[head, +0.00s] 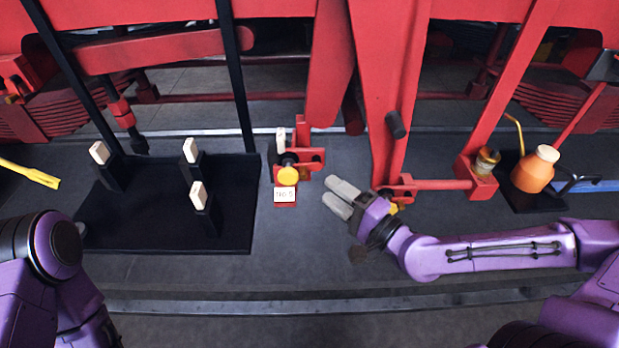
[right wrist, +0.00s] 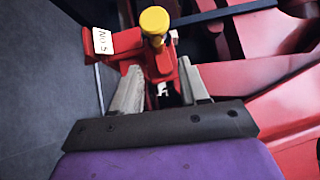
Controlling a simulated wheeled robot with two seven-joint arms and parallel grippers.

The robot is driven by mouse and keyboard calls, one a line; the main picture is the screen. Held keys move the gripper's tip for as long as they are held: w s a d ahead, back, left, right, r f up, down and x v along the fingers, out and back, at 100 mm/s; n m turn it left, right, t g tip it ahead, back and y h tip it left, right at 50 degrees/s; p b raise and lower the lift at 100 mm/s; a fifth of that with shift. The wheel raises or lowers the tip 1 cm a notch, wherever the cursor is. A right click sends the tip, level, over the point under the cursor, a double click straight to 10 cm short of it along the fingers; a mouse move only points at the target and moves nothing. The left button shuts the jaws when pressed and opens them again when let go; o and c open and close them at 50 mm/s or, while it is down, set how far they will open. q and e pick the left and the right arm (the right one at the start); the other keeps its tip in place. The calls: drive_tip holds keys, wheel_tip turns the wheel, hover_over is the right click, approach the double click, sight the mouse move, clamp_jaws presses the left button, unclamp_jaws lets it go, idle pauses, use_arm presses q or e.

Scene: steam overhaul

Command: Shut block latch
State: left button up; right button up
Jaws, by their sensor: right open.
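The red block fixture (head: 312,158) stands at the middle of the deck, with a round yellow knob (head: 288,175) on it. A pale block (head: 281,138) stands upright behind the knob, and a white label reading No 5 (head: 285,195) is in front. Which part is the latch I cannot tell for sure. My right gripper (head: 331,193) is open and empty, to the right of the knob, fingers pointing left. In the right wrist view, the yellow knob (right wrist: 154,20) and the label (right wrist: 103,41) lie beyond the open fingers of that gripper (right wrist: 159,67). My left gripper is out of view.
A black tray (head: 140,238) with several pale-topped posts lies to the left. Red frame beams (head: 395,80) rise behind my right gripper. An orange oil can (head: 534,172) stands far right. A yellow tool (head: 30,173) lies far left. The deck before the fixture is clear.

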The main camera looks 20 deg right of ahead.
drive_tip(key=x, duration=0.7)
drive_tip(key=shift+w+a, duration=0.2)
drive_tip(key=shift+w, duration=0.15)
